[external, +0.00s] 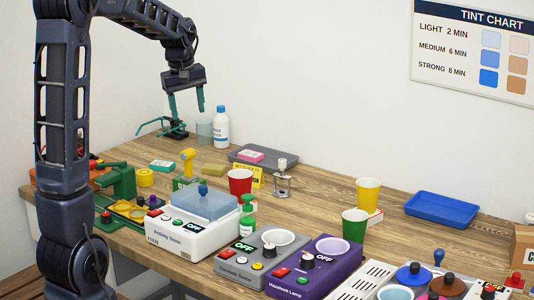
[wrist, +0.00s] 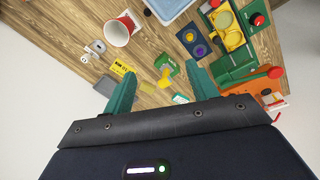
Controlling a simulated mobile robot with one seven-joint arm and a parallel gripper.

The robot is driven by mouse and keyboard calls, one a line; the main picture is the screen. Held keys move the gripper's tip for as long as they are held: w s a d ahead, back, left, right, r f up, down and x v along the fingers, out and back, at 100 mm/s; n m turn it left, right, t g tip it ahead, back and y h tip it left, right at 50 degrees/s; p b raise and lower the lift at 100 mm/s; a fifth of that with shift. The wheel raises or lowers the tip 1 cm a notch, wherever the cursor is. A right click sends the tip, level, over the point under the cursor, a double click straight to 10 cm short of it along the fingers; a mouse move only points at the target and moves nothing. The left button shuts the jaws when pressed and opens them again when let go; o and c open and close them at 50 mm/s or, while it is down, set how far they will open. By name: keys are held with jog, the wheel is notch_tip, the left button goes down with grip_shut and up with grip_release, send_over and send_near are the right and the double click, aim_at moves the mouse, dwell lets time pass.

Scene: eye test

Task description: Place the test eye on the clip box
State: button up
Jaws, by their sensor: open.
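My gripper (external: 187,106) is open and empty, high above the back left of the table; its two green fingers also show in the wrist view (wrist: 156,66). A small stand with a pale round top (external: 283,178), possibly the test eye, stands right of the red cup; it also shows in the wrist view (wrist: 97,47). I cannot tell for sure which box is the clip box. A green box (external: 183,183) stands behind the white device, and it shows between my fingers in the wrist view (wrist: 169,68). A white and teal box (external: 161,166) lies further left.
A red cup (external: 240,182), a yellow card (external: 257,176) and a yellow upright tool (external: 187,160) stand nearby. A white bottle (external: 221,128) and a grey tray (external: 275,165) are at the back. Devices (external: 313,272) crowd the front. Bare wood (external: 325,180) shows before the blue tray (external: 441,210).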

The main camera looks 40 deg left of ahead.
jog(key=s+d+r+m+t, duration=0.1)
jog(key=s+d+r+m, duration=0.15)
jog(key=s+d, duration=0.35)
jog(key=s+d+r+m, duration=0.2)
jog(key=s+d+m, duration=0.1)
jog(key=s, duration=0.6)
jog(key=s+d+f+m+t, duration=0.1)
jog(key=s+d+m, duration=0.2)
jog(key=s, duration=0.4)
jog(key=s+d+f+m+t, duration=0.1)
jog(key=s+d+f+m, duration=0.1)
jog(key=s, duration=0.6)
jog(key=shift+s+d+m, duration=0.15)
jog(key=shift+d+m, duration=0.35)
jog(key=shift+m, duration=0.35)
